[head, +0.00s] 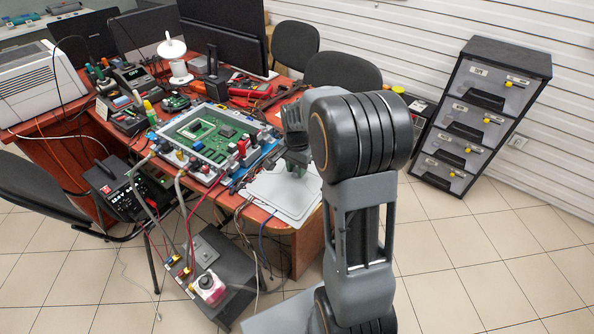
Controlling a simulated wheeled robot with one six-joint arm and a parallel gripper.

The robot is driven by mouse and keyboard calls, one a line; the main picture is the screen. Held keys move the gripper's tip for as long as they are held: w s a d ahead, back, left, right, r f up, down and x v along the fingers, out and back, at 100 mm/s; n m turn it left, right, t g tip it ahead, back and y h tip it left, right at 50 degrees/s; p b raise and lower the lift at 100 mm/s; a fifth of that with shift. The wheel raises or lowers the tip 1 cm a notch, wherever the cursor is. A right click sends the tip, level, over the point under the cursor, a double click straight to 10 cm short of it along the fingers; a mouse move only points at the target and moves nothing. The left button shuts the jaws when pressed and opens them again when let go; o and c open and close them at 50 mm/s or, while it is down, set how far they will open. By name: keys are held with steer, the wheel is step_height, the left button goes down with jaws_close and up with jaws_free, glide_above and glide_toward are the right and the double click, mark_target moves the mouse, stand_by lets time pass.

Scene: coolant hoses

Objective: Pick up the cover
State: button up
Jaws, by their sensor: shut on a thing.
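The cover, a flat pale grey plate with rounded corners (283,198), is at the table's front right corner. My gripper (297,170) points down at the plate's back right part and is shut on it. My own arm hides the plate's right side, and the fingertips are too small to make out clearly. I cannot tell whether the plate touches the table top or is slightly raised.
A green circuit board in a frame (211,137) with clamps and hoses stands just left of the plate. Tools (255,92) and a monitor (225,35) are behind. A dark box with hoses (215,275) is on the floor in front. A drawer cabinet (480,110) stands right; the floor before it is clear.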

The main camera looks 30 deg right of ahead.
steer(key=shift+r, duration=0.75)
steer(key=s+a+r+p, duration=0.2)
steer(key=s+a+r, duration=0.2)
steer(key=s+r, duration=0.7)
steer(key=shift+s+r, duration=0.2)
steer(key=shift+s, duration=1)
